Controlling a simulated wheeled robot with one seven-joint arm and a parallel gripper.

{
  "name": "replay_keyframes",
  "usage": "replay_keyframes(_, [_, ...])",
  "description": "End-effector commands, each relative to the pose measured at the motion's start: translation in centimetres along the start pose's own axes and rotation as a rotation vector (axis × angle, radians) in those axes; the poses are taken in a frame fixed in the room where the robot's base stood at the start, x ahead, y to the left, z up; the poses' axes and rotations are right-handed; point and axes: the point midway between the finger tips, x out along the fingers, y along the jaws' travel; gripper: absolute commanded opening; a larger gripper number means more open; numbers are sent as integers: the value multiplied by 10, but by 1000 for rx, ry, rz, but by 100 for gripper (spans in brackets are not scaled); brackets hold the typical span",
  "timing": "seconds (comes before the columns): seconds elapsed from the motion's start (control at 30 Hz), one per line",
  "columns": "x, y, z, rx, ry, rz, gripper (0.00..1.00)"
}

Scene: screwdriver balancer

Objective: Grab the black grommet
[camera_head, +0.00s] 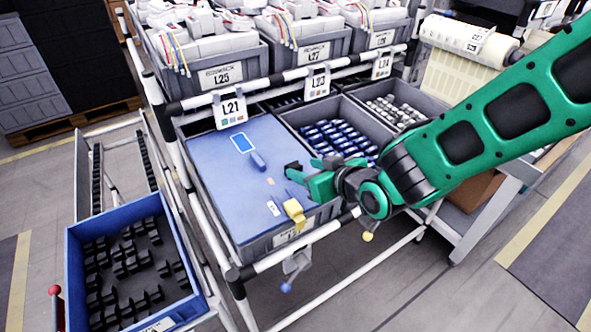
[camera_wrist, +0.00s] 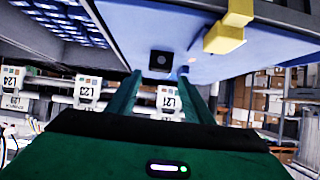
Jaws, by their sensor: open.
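The black grommet (camera_wrist: 160,61) shows in the wrist view as a small dark square with a round centre on the blue work surface (camera_wrist: 205,25). It lies just beyond my fingertips, roughly in line with the gap between them. My gripper (camera_wrist: 160,76) is open, with a green finger on each side and nothing between them. In the head view my gripper (camera_head: 298,177) is over the right part of the blue surface (camera_head: 215,170).
A yellow block (camera_head: 295,212) sits at the surface's front edge, close to my gripper. A blue handle-like object (camera_head: 257,160) lies behind. A bin of blue parts (camera_head: 335,138) adjoins on the right; a blue crate of black parts (camera_head: 72,250) stands left.

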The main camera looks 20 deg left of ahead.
Motion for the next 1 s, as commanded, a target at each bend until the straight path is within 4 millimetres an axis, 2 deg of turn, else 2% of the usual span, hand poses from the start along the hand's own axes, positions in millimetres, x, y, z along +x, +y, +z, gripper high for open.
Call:
replay_keyframes(0.1, [14, 0, 0, 0, -1, 1, 47])
replay_keyframes(0.37, [27, 1, 1, 0, -1, 1, 47])
replay_keyframes(0.7, [68, 2, 3, 0, 0, 2, 47])
replay_keyframes(1.0, [74, 2, 3, -1, 0, 2, 47])
